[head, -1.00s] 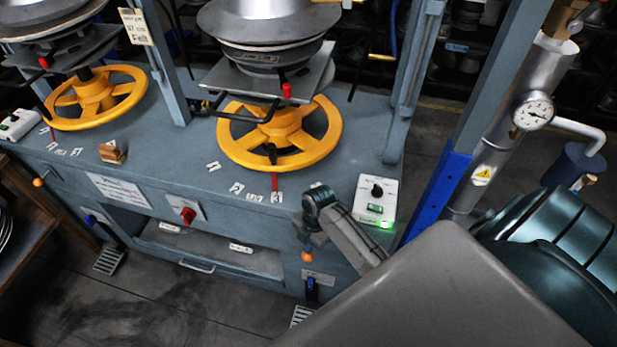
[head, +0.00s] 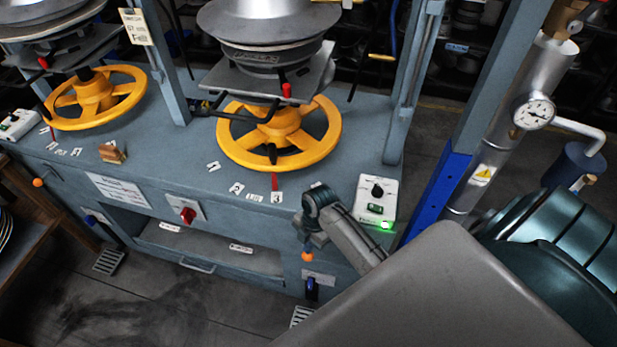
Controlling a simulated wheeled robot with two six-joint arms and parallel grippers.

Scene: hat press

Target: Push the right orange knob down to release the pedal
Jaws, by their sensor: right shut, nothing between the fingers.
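The right orange knob (head: 307,257) shows on the front of the press bench, low at the right end. My right gripper (head: 308,240) is just above it and partly covers the knob's lever. The gripper is shut with nothing held, and its tips point down toward the knob. I cannot tell whether they touch it. A dark blue pedal-like part (head: 312,288) is below the knob, near a label plate. My left gripper is out of view.
Another orange knob (head: 38,182) is at the bench's left end. A red switch (head: 188,215) is on the front. A control box with a green light (head: 376,200) sits on the bench top beside my right arm. Yellow handwheels (head: 279,135) stand behind.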

